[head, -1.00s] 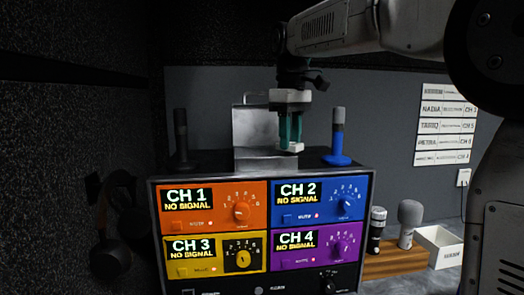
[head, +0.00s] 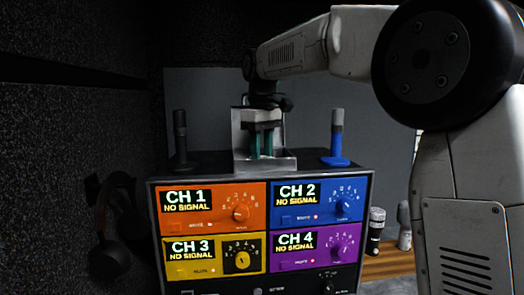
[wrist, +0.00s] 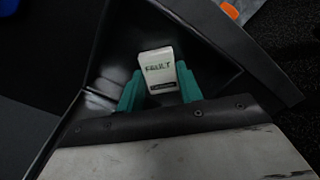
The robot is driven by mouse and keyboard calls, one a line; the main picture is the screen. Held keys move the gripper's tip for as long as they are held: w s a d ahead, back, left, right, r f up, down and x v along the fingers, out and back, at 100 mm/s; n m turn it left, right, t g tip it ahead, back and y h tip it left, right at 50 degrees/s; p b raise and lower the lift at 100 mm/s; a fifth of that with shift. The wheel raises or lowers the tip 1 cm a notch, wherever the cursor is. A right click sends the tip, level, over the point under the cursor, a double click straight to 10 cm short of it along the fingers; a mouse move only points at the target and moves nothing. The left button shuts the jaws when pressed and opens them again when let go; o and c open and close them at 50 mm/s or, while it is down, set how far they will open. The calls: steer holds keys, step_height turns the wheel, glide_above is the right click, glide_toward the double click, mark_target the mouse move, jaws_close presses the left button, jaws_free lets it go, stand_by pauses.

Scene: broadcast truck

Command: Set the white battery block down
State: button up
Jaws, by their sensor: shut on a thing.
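In the head view the holder's front lip and my fingers mostly hide the block. In the wrist view dark, angled walls (wrist: 245,65) stand around the block. I cannot tell whether the block touches the holder's floor.
The rack (head: 263,225) carries four coloured channel panels. A dark microphone (head: 181,138) stands left of the holder and a blue-based one (head: 337,140) stands right of it. More microphones (head: 376,228) stand on a wooden strip at lower right.

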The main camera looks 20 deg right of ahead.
mark_target(262, 157)
steer(key=shift+f, duration=0.1)
steer(key=o, duration=0.8)
steer(key=shift+o, duration=0.2)
step_height(262, 157, up, 12)
steer(key=s+d+f+m, duration=0.1)
steer(key=s+f+m, duration=0.2)
steer(key=s+f, duration=1.1)
steer(key=s+d+f+m+t, duration=0.1)
steer(key=s+d+f+m, duration=0.1)
steer(key=s+f, duration=1.3)
steer(key=s+m, duration=0.1)
steer(key=s, duration=0.6)
steer(key=shift+d+m, duration=0.3)
steer(key=shift+m, duration=0.1)
steer(key=shift+f, duration=0.1)
